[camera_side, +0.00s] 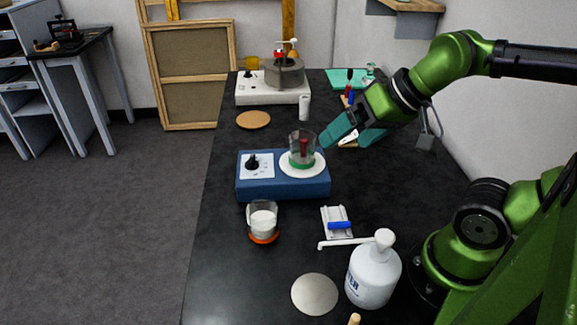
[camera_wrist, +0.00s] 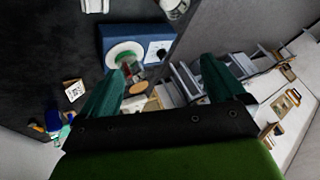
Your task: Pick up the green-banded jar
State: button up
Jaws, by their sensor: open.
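The green-banded jar (camera_side: 302,151) is clear glass with a green band at its base. It stands upright on the round white plate of a blue stirrer-like device (camera_side: 284,187), with something dark red showing in or through it. My gripper (camera_side: 346,138) is open and empty, just right of the jar in the side view and apart from it. In the wrist view my gripper (camera_wrist: 163,68) has its teal fingers spread. There the jar (camera_wrist: 127,62) shows near the left fingertip, partly hidden, with the blue device (camera_wrist: 112,38) beyond.
An orange-banded jar of white powder (camera_side: 263,220) stands in front of the blue device. A white pump bottle (camera_side: 373,275) and a blue-handled white item (camera_side: 338,223) are nearer. A white roll (camera_side: 304,107) and a white machine (camera_side: 272,92) stand behind. The left front tabletop is clear.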

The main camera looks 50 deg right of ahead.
jog(key=g+h, duration=0.2)
jog(key=g, duration=0.1)
send_near(301, 149)
jog(key=s+a+r, duration=0.2)
jog(key=s+r, duration=0.1)
jog(key=w+d+h, duration=0.2)
jog(key=w+d, duration=0.1)
jog(key=shift+m, duration=0.3)
jog(key=x, duration=1)
jog(key=shift+w+a, duration=0.2)
jog(key=shift+a, duration=0.05)
jog(key=shift+x, duration=3.05)
jog(key=shift+s+a, duration=0.1)
jog(key=shift+s, duration=0.1)
jog(key=shift+c, duration=0.2)
